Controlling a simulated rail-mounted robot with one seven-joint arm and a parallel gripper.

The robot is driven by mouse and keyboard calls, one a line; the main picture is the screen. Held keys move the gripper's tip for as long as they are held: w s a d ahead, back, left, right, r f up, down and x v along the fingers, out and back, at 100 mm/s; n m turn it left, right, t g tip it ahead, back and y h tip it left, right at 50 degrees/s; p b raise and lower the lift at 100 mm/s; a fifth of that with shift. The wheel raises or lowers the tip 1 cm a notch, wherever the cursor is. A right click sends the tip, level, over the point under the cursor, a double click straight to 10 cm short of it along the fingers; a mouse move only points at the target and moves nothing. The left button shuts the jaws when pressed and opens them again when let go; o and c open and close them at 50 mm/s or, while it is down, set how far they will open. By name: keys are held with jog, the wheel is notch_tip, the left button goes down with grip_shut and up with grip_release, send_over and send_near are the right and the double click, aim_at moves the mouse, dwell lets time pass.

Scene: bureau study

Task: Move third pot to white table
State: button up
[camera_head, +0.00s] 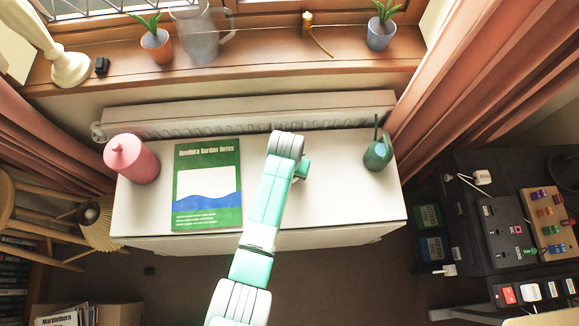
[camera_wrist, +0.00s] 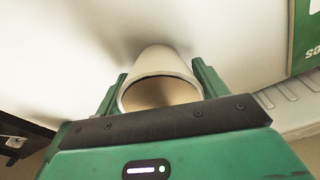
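A plain pale cream pot (camera_wrist: 160,63) sits between the two green fingers of my gripper (camera_wrist: 159,76) in the wrist view, its open mouth toward the camera. Both fingers lie close against its sides, and it looks empty. The white table (camera_head: 340,205) is under it, with a shadow beside the pot; I cannot tell whether its base touches. In the head view my gripper (camera_head: 302,168) is over the middle of the table, and my arm hides the pot.
On the table, a pink canister (camera_head: 132,160) and green book (camera_head: 207,215) are left of my arm; a green watering can (camera_head: 378,155) is right. The sill (camera_head: 260,72) holds a glass pitcher (camera_head: 200,40) and brass object (camera_head: 308,22). Table space right of my arm is clear.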

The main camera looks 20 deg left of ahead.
jog(key=o, duration=0.4)
jog(key=r, duration=0.4)
jog(key=s+r+p, duration=0.1)
jog(key=r, duration=0.3)
jog(key=r+p, duration=0.1)
jog(key=r, duration=0.3)
jog(key=shift+s+d+r, duration=0.1)
jog(key=shift+s, duration=0.1)
